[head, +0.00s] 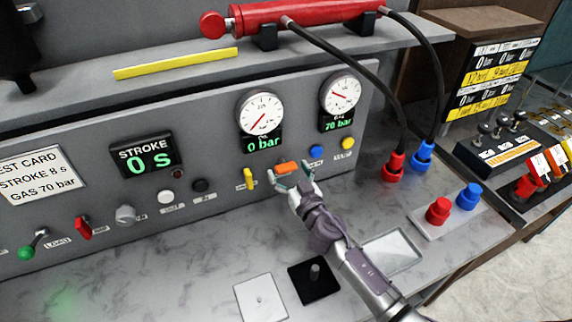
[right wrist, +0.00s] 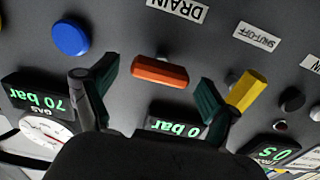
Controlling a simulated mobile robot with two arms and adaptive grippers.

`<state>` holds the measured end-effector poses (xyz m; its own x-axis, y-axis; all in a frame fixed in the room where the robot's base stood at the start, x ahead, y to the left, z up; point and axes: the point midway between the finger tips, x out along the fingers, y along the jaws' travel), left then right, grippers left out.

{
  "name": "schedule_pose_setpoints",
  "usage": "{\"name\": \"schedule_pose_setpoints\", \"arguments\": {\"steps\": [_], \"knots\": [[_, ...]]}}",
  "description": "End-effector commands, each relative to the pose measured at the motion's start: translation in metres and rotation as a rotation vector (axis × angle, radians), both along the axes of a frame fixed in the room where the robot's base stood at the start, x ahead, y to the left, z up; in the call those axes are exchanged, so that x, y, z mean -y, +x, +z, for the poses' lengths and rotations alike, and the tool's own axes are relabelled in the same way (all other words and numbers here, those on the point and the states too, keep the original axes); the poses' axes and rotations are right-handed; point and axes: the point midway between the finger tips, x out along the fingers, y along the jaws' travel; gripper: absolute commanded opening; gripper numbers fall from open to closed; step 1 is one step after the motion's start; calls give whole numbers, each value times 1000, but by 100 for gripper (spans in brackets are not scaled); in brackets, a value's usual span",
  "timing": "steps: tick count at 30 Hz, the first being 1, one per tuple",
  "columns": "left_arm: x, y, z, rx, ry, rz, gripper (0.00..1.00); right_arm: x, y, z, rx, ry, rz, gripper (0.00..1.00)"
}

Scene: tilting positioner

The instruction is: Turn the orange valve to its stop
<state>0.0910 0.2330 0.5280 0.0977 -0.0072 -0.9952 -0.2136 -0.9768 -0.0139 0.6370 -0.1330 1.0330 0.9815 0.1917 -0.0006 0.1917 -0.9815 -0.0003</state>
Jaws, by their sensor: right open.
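The orange valve (head: 287,168) is a bar-shaped handle on the grey panel, below the 0 bar gauge. It lies nearly level and slightly tilted. My right gripper (head: 290,176) is open in front of it, one finger to each side. In the right wrist view the orange valve (right wrist: 160,72) sits between the spread fingertips of my right gripper (right wrist: 156,82), with a gap on both sides. No contact shows. My left gripper is not seen.
A yellow handle (head: 249,179) stands close to the left finger; a blue knob (head: 316,152) and yellow knob (head: 348,143) lie right. The stroke display (head: 143,155) reads 0 s. The gauges (head: 261,115) read 0 and 70 bar. A black plate with a peg (head: 314,281) lies on the bench.

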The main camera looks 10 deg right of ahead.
Motion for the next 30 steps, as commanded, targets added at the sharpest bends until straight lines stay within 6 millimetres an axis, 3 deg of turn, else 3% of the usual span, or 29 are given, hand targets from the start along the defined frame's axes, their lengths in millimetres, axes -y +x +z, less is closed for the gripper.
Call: {"name": "schedule_pose_setpoints", "arguments": {"steps": [4, 15, 25, 30], "knots": [[1, 10, 1, 17, -2, 0, 88, -3, 14, 0, 0, -1, 1, 88], [-1, -8, 0, -11, 2, 1, 88, -4, 18, 0, 0, 0, 0, 86], [-3, -8, 0, -12, 4, 1, 88, -3, 18, -1, -1, -1, 0, 31], [-3, -7, 0, -10, 4, 1, 88, -3, 18, -1, 0, -6, 0, 27]]}}
